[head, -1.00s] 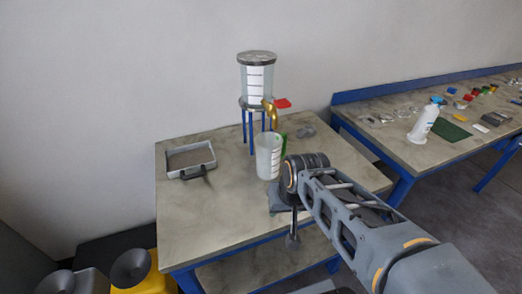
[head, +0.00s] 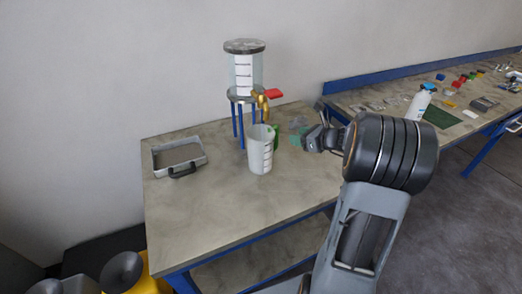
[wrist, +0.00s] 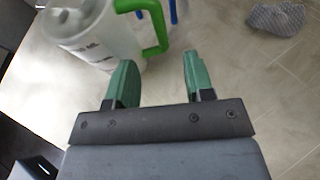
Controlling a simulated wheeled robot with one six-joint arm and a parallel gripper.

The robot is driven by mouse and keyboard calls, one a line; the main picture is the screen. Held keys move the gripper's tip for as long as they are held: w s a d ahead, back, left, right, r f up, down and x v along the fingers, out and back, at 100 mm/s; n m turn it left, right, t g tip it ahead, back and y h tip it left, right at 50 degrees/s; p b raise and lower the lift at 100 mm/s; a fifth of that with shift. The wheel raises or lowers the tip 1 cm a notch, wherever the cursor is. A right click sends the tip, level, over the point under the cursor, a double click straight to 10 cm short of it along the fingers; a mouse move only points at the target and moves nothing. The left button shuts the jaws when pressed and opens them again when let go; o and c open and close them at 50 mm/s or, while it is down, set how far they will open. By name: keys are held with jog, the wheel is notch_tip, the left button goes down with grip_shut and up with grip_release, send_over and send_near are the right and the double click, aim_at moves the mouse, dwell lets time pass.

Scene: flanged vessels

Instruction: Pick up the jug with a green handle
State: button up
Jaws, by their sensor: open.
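The jug (head: 260,150) is a translucent white measuring jug with dark markings. It stands upright on the workbench under the brass tap. Its green handle (wrist: 153,28) shows clearly in the wrist view, where the jug body (wrist: 95,35) is at the upper left. My gripper (wrist: 158,75) is open and empty, with green fingers pointing toward the handle side. The handle lies just beyond the fingertips, nearer the left finger, and is not between them. In the head view my gripper (head: 298,137) is right of the jug.
A clear dispenser vessel (head: 244,70) with a brass tap (head: 262,103) and red lever stands on blue legs behind the jug. A grey tray (head: 178,157) lies at the left. A grey mesh object (wrist: 276,18) lies beyond my gripper. The bench front is clear.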

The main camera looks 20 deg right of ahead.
aim_at(278, 133)
jog(key=p+x, duration=0.1)
jog(key=x, duration=0.9)
jog(key=shift+r, duration=0.1)
jog(key=shift+s, duration=0.1)
grip_shut()
